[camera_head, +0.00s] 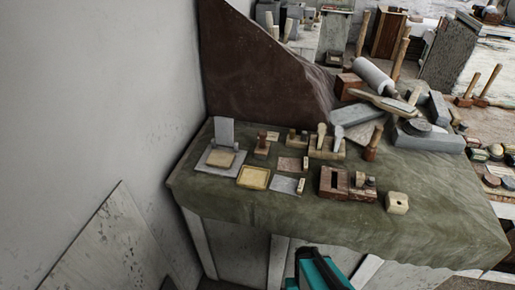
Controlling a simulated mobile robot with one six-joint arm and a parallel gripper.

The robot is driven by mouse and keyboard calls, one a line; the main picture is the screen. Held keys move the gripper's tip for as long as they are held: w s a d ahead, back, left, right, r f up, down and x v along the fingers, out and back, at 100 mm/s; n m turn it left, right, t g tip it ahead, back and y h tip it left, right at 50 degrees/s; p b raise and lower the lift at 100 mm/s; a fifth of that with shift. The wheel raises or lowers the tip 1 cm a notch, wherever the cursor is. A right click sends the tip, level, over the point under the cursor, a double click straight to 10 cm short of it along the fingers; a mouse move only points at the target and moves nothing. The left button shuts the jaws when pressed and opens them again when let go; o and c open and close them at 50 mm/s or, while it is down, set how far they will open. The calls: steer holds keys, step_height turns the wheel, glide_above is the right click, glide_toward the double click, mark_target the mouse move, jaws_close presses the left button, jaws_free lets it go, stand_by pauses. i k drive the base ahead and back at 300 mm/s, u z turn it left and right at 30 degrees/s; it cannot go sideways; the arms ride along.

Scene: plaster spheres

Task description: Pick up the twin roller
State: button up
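No thing here is clearly a twin roller at this size. A pale grey cylinder (372,77) with a wooden handle lies among tools at the back right of the green cloth-covered table (235,200). A low wooden piece with two pale upright handles (327,142) stands near the table's middle. A smaller wooden piece with pale knobs (297,138) is just left of it. A teal and black part of my arm shows at the bottom edge, in front of the table. My gripper's fingers are not in view.
A dark red block (334,183) and a cream block with a hole (397,203) stand near the front. The front right cloth is bare. A brown panel (255,70) rises behind; a wall is left.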

mark_target(262, 151)
steer(key=z, duration=0.55)
steer(key=k, duration=0.2)
steer(key=u, duration=3.55)
steer(key=k, duration=0.6)
steer(key=z, duration=0.05)
